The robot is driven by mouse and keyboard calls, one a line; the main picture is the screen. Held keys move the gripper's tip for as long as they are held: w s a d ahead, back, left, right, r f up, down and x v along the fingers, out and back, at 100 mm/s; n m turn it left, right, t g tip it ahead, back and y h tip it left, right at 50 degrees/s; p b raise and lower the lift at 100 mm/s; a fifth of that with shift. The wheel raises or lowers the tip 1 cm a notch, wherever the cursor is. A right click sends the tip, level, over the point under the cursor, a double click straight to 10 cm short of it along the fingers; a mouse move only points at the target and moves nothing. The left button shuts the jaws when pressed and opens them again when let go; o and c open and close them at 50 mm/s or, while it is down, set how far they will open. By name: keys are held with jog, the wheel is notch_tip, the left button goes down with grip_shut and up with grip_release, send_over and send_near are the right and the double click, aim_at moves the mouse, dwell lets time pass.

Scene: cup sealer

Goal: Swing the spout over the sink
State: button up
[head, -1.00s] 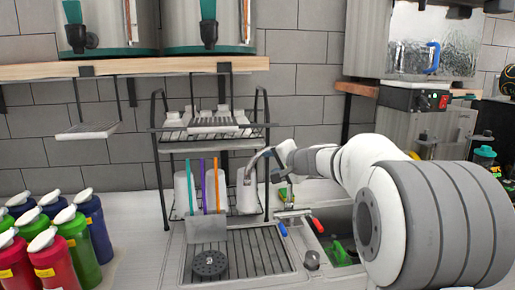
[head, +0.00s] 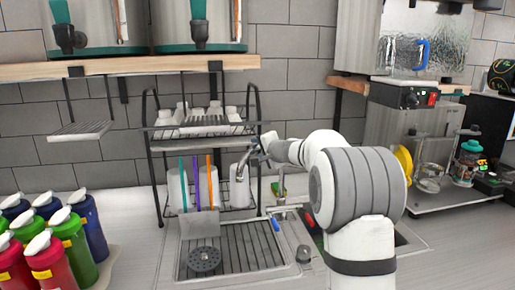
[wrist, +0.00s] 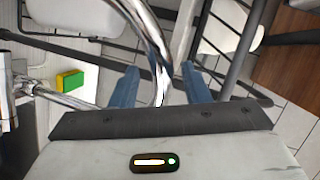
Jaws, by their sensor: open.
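The chrome spout (head: 242,166) curves up and over in front of the dish rack, with its tip over the drainboard side, left of the sink. My gripper (head: 258,150) is at the spout's upper bend. In the wrist view, my gripper (wrist: 160,88) is open, with its two blue fingers apart and the spout (wrist: 157,50) between them. I cannot tell whether either finger touches it. The sink (head: 407,240) is mostly hidden behind my arm, with only a part of it showing to the right.
A wire dish rack (head: 150,140) with white cups stands close behind the spout. A ribbed drainboard (head: 245,250) lies in front of it. A green and yellow sponge (wrist: 70,80) is near the faucet. Colored bottles (head: 70,240) crowd the left counter.

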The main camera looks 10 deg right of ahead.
jog(key=shift+c, duration=0.2)
grip_shut()
